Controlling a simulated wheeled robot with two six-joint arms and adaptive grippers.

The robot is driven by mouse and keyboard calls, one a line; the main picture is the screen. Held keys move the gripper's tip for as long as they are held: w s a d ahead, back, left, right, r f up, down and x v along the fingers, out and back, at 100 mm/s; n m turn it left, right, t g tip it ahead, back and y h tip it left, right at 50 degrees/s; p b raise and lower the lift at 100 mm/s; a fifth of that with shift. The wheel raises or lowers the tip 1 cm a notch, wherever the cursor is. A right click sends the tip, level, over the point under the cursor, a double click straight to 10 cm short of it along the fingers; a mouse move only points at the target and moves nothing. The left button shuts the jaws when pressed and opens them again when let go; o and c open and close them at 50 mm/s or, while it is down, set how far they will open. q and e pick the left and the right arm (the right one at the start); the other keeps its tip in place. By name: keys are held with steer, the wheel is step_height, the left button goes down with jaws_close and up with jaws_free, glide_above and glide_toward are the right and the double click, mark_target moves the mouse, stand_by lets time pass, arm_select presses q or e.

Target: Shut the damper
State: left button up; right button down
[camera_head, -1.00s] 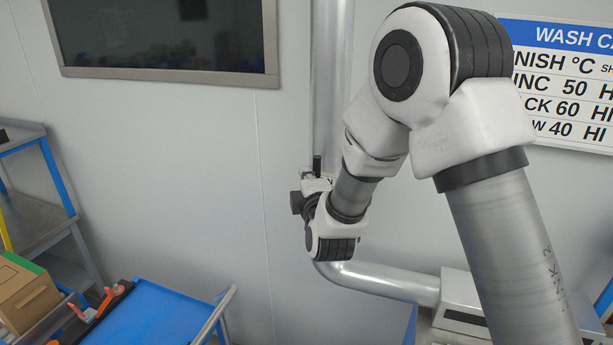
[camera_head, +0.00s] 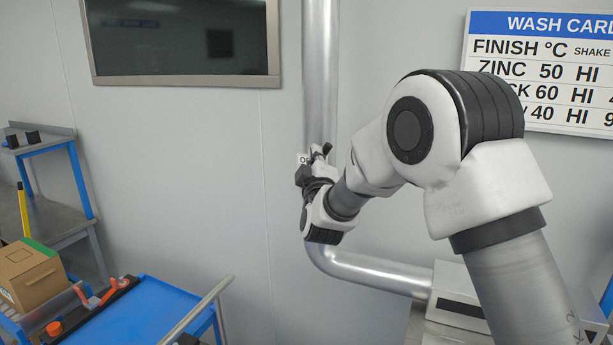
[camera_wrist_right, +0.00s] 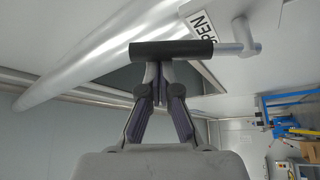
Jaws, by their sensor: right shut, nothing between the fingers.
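The damper is on the upright silver duct (camera_head: 320,75). Its lever ends in a black grip (camera_wrist_right: 172,52), joined by a silver rod (camera_wrist_right: 232,47) to a crank in the right wrist view. A white label (camera_wrist_right: 197,30) beside it reads "OPEN", partly cut off; only its first letters show in the head view (camera_head: 304,158). My right gripper (camera_wrist_right: 160,72) is shut and empty, its fingertips right at the black grip, which lies across in front of them. Whether they touch it I cannot tell. In the head view my right gripper (camera_head: 318,158) is at the duct, small and partly hidden. My left gripper is not in view.
The duct bends right at the bottom into a grey box (camera_head: 455,295). A blue cart (camera_head: 150,310) stands front left, with a cardboard box (camera_head: 30,275) beside it. A shelf (camera_head: 50,150) is at far left.

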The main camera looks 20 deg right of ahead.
arm_select(q)
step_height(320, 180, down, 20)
steer(key=b, duration=1.7)
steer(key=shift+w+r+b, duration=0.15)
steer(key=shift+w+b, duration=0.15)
steer(key=shift+b, duration=0.1)
arm_select(e)
step_height(320, 180, down, 6)
steer(key=s+d+m+g+h, duration=0.1)
steer(key=m+g+h, duration=0.1)
steer(key=m+h, duration=0.3)
steer(key=s+d+m+g+h, duration=0.1)
steer(key=m+h, duration=0.4)
steer(key=m, duration=0.8)
steer(key=shift+s+d+f+g, duration=0.25)
steer(key=shift+d+g, duration=0.1)
steer(key=shift+g, duration=0.35)
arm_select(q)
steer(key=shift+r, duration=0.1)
arm_select(e)
steer(key=shift+r, duration=0.1)
